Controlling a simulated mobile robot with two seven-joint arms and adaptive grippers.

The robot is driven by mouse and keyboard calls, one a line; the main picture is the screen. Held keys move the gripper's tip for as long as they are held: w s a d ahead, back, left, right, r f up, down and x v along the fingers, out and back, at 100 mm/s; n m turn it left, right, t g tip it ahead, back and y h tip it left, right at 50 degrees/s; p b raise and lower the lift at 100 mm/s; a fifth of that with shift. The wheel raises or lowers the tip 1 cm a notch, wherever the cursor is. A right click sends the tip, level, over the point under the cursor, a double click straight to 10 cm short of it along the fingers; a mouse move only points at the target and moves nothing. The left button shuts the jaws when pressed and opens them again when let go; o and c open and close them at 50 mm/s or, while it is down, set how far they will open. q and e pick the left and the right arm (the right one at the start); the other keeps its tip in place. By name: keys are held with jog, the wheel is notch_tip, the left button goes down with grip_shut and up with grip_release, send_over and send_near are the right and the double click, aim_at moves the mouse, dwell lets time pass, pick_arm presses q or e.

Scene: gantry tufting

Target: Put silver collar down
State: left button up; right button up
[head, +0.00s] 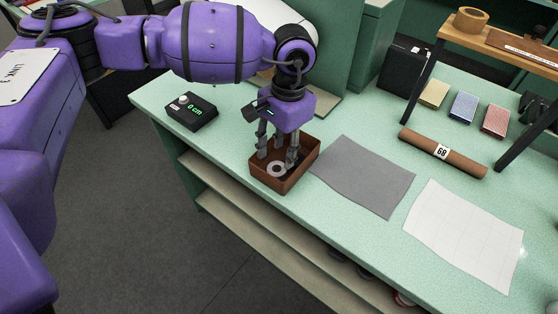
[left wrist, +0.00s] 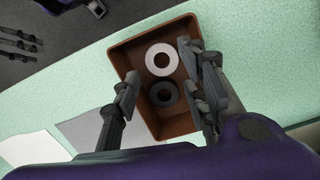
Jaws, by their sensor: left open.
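The silver collar (head: 270,171), a pale flat ring, lies in a brown open box (head: 272,187) near the table's front edge. In the left wrist view the silver collar (left wrist: 151,61) lies flat on the box floor, beside a dark ring (left wrist: 154,97). My left gripper (head: 277,158) points down into the box and is open. Its fingers (left wrist: 160,66) stand apart on either side of the rings in the left wrist view, and nothing shows held between them.
A black device (head: 192,110) with a green display stands left of the box. A grey sheet (head: 367,174), a white sheet (head: 465,235) and a brown roll (head: 443,152) marked 68 lie to the right. A wooden shelf (head: 490,38) rises at the back right.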

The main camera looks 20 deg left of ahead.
aim_at(283, 165)
pick_arm(q)
notch_tip(283, 165, up, 7)
jog(key=shift+w+d+r, duration=0.15)
jog(key=shift+w+d, duration=0.05)
jog(key=shift+w, duration=0.1)
dwell(0.5)
